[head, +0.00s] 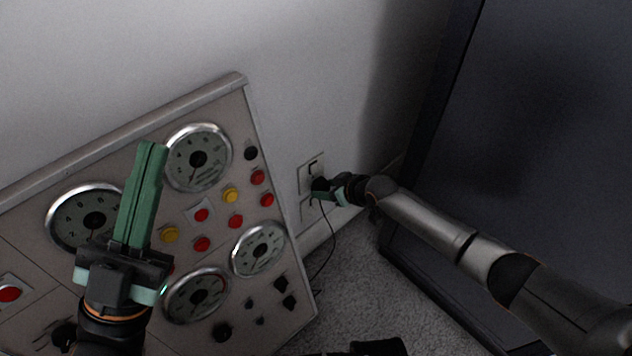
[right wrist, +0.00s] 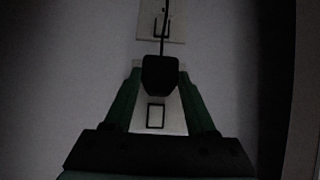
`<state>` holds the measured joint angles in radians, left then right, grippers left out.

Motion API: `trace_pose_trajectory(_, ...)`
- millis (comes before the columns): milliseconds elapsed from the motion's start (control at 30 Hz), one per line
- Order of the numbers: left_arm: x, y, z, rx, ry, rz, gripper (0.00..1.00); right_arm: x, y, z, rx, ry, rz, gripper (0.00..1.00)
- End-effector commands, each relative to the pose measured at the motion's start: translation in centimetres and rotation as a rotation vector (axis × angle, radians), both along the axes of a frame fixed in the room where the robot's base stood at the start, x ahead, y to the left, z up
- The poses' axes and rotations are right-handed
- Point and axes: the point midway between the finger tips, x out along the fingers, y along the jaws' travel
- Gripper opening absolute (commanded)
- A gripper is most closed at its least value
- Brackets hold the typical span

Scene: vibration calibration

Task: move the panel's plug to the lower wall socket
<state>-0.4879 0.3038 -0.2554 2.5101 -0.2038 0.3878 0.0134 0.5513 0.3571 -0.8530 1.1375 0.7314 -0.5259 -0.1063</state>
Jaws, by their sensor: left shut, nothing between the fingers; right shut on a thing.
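The black plug (right wrist: 160,76) is between the green fingertips of my right gripper (head: 322,193), at the upper wall socket (head: 306,178). Whether its pins are in the socket cannot be told. In the right wrist view, the upper socket's plate with its rectangular outline (right wrist: 156,116) shows behind the plug. The cord (head: 331,240) hangs from the plug toward the floor. The lower wall socket (head: 306,212) is partly hidden by my right gripper; its plate also shows at the top of the right wrist view (right wrist: 175,28). My left gripper (head: 152,146) is shut and empty in front of the panel (head: 262,160).
The panel carries several round gauges (head: 197,158), red and yellow buttons and dark knobs. It leans near the wall, left of the sockets. A large dark cabinet (head: 530,120) stands at the right, beside my right arm. Grey carpet (head: 350,285) lies open between them.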

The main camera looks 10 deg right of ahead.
Motion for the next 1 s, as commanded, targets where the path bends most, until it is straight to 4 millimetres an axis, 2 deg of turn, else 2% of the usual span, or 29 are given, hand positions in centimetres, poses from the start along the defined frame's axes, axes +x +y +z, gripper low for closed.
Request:
trace_pose_trajectory(267,0.0,-0.1,0.2,0.006,0.000,-0.004,0.00,-0.1,-0.1,0.1,0.001,-0.002,-0.001,0.03)
trace_pose_trajectory(800,-0.1,-0.1,2.5,0.009,-0.001,-0.006,0.00,-2.6,-1.8,0.3,0.000,-0.001,-0.001,0.03)
trace_pose_trajectory(1000,-0.1,-0.1,2.6,0.009,-0.001,-0.005,0.00,-2.8,-1.9,0.1,0.001,-0.003,-0.001,0.03)
